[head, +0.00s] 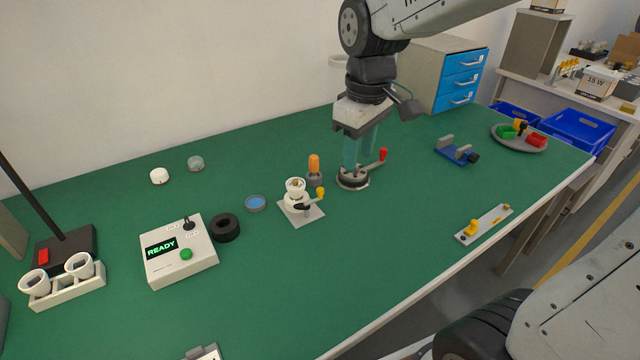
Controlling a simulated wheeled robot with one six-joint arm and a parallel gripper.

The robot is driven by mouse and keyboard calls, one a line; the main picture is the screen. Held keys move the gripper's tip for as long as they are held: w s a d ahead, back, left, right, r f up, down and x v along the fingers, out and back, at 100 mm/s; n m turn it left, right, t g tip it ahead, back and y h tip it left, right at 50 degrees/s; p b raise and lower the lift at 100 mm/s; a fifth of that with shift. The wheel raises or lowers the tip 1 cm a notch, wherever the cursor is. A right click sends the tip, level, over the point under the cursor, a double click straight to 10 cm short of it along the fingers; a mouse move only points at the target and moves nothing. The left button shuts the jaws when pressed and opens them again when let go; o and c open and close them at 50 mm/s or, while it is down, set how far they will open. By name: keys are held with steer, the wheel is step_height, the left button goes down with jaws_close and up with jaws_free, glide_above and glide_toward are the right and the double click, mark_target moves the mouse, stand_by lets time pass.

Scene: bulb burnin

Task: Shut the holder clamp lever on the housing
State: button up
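A white housing (295,184) stands upright in a holder on a small grey plate (305,218) at the middle of the green bench. The holder has a dark clamp lever with a yellow knob (320,192), which sticks out to the right of the housing; I cannot tell whether it is clamped. My gripper (358,164) points down, its bluish fingers apart, with nothing visible between them. It is right of and behind the holder, just above a round dark fixture (352,181) with a red-knobbed lever (383,155). I cannot tell whether the fingertips touch that fixture.
An orange-handled tool (314,164) stands upright close behind the holder. A blue-topped dish (255,203), a black ring (225,228) and a READY box (180,252) lie to its left. A blue vise (456,153) and a grey strip (484,224) are to the right.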

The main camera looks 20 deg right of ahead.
mark_target(320, 188)
steer(key=w+f+n, duration=0.1)
steer(key=w+f, duration=0.2)
steer(key=w, duration=0.1)
steer(key=w+a+f+n, duration=0.1)
steer(key=w+f+n, duration=0.1)
steer(key=w+f, duration=0.2)
steer(key=w+a+f+n, duration=0.1)
steer(key=w+f+n, duration=0.1)
steer(key=w, duration=0.4)
steer(key=shift+f+g, duration=0.3)
steer(key=shift+f, duration=0.45)
steer(key=shift+w+f, duration=0.3)
steer(key=shift+f, duration=0.4)
step_height(320, 188, down, 7)
jaws_close()
